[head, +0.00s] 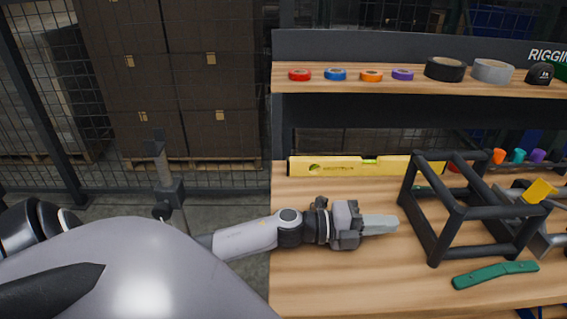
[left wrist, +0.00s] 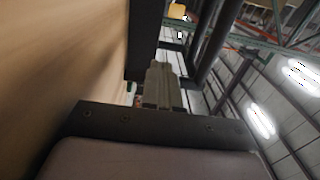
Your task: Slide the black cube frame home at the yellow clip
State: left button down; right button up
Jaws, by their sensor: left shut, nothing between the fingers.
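The black cube frame (head: 436,228) stands on the wooden bench at the right of the head view. The yellow clip (head: 541,190) shows at the frame's right side, and I cannot tell whether they touch. My left gripper (head: 396,224) is shut and empty, with its fingertips pointing right, just short of the frame's left side. In the left wrist view the shut fingers (left wrist: 160,70) point towards dark bars of the frame (left wrist: 212,40). A yellow piece, probably the clip (left wrist: 177,11), shows beyond them. My right gripper is not in view.
A yellow spirit level (head: 335,167) lies behind my left gripper. A green-handled tool (head: 495,274) lies in front of the frame. Grey metal parts (head: 545,243) lie right of it. Tape rolls stand on the shelf (head: 425,85) above. The bench's front left (head: 335,285) is clear.

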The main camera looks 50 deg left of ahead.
pick_arm(q)
jog(key=b+v, duration=0.1)
jog(key=v, duration=1.7)
jog(key=shift+a+f, duration=0.1)
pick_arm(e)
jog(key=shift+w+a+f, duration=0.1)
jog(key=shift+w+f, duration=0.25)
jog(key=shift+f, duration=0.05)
